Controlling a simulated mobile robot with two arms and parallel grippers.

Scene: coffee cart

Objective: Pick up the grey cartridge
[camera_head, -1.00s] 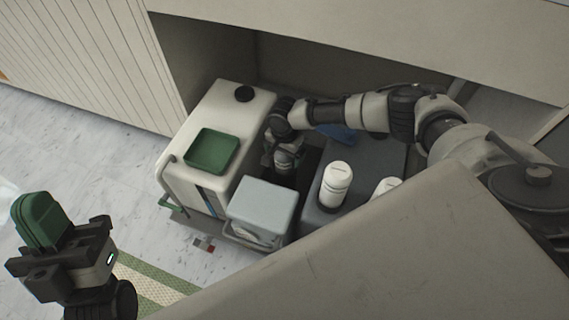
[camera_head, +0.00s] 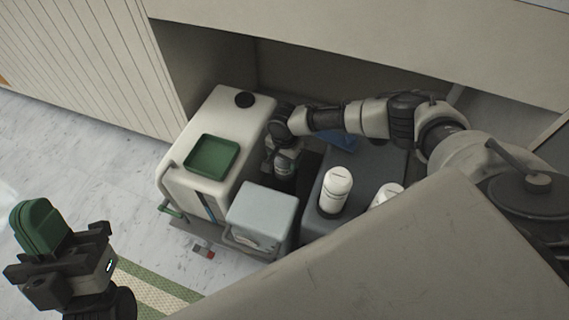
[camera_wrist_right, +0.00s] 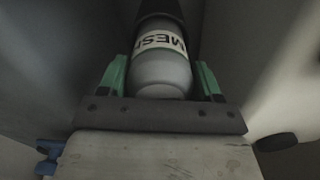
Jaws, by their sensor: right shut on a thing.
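The grey cartridge (camera_wrist_right: 162,72) is a rounded cylinder with a white label band in the right wrist view. My right gripper (camera_wrist_right: 161,66) has its green fingers on both sides of it and is shut on it. In the head view my right gripper (camera_head: 286,165) reaches down into the gap behind the pale grey box, and the cartridge is mostly hidden there. My left gripper (camera_head: 45,240) is at the lower left, away from the cart, with green rounded fingers pointing up. Its fingers overlap from this angle, so its opening does not show.
A white cabinet (camera_head: 232,115) with a green tray (camera_head: 211,157) stands left of the gap. The pale grey box (camera_head: 262,212) is in front. A dark grey unit on the right carries a white bottle (camera_head: 335,190) and another white item (camera_head: 386,194). A counter overhangs behind.

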